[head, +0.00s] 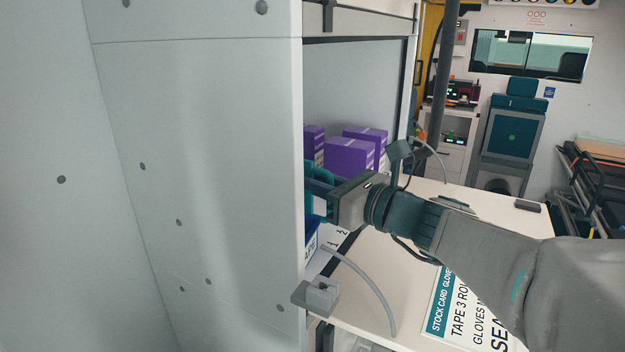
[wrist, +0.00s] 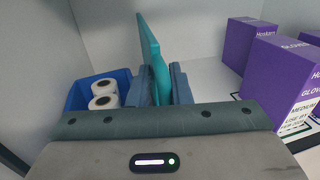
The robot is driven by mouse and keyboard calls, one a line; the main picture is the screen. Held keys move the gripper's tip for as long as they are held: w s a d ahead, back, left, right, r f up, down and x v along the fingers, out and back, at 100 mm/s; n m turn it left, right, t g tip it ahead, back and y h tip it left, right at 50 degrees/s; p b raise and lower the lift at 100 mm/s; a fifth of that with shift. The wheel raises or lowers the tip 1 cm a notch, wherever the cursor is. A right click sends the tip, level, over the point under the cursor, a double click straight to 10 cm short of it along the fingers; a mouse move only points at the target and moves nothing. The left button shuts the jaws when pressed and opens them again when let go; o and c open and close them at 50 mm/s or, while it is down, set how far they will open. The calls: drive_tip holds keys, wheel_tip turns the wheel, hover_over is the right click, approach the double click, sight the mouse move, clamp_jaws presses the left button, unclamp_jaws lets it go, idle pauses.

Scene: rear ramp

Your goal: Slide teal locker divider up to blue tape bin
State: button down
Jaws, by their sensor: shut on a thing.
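The teal locker divider (wrist: 150,45) stands upright between the two blue-grey fingers of my gripper (wrist: 160,86) in the wrist view. The gripper is shut on it. The blue tape bin (wrist: 78,92) is just left of the gripper's left finger and holds white tape rolls (wrist: 103,92). The finger lies between bin and divider, so I cannot tell how wide the gap is. In the head view my gripper (head: 320,193) reaches into the locker, and only slivers of the divider (head: 309,177) and the bin (head: 311,241) show past the locker's side panel.
Purple glove boxes (wrist: 283,75) stand right of the divider, with bare shelf between. They also show in the head view (head: 350,156). The locker's grey side panel (head: 210,150) is close to the left of my gripper. A stock card (head: 460,310) lies on the white counter.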

drive_tip(key=shift+w+d, duration=0.1)
drive_tip(key=c, duration=1.5)
unclamp_jaws()
drive_tip(key=b+v, duration=0.1)
drive_tip(key=v, duration=1.2)
drive_tip(key=shift+s+d, duration=0.25)
drive_tip(key=shift+d, duration=0.05)
